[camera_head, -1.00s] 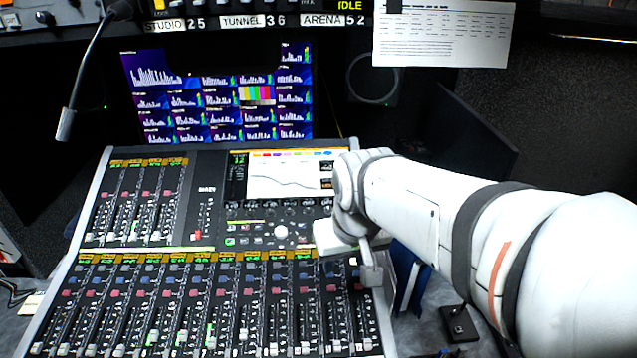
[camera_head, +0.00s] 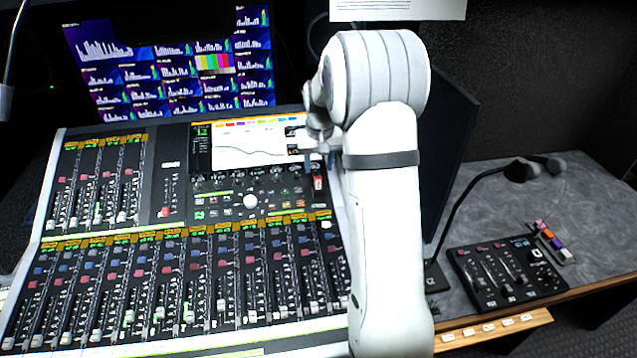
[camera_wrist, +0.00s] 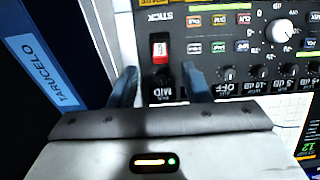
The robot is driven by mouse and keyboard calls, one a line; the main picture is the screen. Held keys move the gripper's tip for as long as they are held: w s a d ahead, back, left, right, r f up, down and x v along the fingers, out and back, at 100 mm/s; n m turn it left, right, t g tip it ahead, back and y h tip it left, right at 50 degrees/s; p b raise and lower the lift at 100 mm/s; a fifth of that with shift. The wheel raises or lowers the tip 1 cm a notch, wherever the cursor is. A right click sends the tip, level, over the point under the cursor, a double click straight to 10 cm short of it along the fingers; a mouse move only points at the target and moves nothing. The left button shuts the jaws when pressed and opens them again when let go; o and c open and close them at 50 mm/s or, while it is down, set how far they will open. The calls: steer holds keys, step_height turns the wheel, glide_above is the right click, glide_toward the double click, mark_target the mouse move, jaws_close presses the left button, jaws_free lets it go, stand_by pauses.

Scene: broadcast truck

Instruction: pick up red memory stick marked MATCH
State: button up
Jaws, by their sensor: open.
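A small red stick (camera_wrist: 160,48) with a white label sits in a dark slot on the mixing console (camera_wrist: 225,58), beside upside-down lettering that reads STICK. The label's text is too small to read. The red stick also shows in the head view (camera_head: 318,184), near the console's upper right edge. My gripper (camera_wrist: 161,82) is open, with one finger on each side of the line to the stick. The stick lies just beyond the fingertips and is not between them. In the head view my gripper (camera_head: 320,163) is partly hidden behind my arm.
A dark blue panel labelled TARUCELO (camera_wrist: 42,70) stands close to the left finger in the wrist view. At right are a small control box (camera_head: 507,275), a gooseneck microphone (camera_head: 525,170) and several coloured pieces (camera_head: 553,243). The grey desk (camera_head: 595,220) beyond is clear.

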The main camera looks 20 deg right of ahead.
mark_target(318, 178)
steer(key=f, duration=0.2)
steer(key=f+p, duration=0.1)
steer(key=f, duration=0.1)
steer(key=w+f, duration=0.1)
steer(key=f, duration=0.1)
steer(key=shift+d+f, duration=0.1)
steer(key=shift+f, duration=0.25)
steer(key=shift+c, duration=0.4)
jaws_close()
